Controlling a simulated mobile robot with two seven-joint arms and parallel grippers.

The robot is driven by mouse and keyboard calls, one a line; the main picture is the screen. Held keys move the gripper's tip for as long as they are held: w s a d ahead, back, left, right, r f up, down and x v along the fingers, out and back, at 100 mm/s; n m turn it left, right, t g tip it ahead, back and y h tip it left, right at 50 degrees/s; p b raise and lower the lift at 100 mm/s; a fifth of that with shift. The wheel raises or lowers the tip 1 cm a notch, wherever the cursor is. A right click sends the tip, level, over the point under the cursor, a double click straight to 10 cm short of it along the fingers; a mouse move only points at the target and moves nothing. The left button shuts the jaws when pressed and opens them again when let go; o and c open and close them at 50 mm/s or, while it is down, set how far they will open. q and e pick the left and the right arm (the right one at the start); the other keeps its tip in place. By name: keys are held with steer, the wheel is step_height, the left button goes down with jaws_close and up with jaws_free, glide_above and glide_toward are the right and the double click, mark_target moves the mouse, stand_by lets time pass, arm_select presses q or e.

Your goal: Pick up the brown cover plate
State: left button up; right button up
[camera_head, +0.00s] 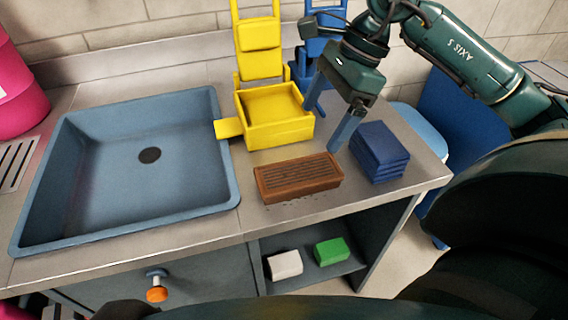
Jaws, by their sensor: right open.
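The brown cover plate (298,178) is a slotted, block-like piece lying on the steel counter, right of the blue sink basin. Its dark slots face up. My right gripper (331,128) comes in from the upper right and hangs above the counter, behind and to the right of the plate. Its two blue-grey fingers are spread apart with nothing between them. The nearer finger's tip is close to the plate's back right corner; I cannot tell whether they touch. My left gripper is not in view.
A stack of dark blue cloths or pads (379,152) sits right of the plate. A yellow bin (275,137) stands behind it. The blue basin (225,196) fills the left. A white block (285,265) and a green block (332,252) lie on the shelf below.

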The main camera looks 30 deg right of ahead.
mark_target(298, 172)
steer(key=x, duration=1.2)
steer(key=shift+s+f, duration=0.35)
steer(key=shift+f, duration=0.1)
steer(key=shift+c, duration=0.4)
steer(key=shift+r, duration=0.1)
steer(key=c, duration=1.2)
steer(key=shift+o, duration=0.2)
step_height(298, 172, up, 10)
steer(key=shift+p, duration=0.4)
steer(key=o, duration=0.6)
steer(key=c, duration=0.4)
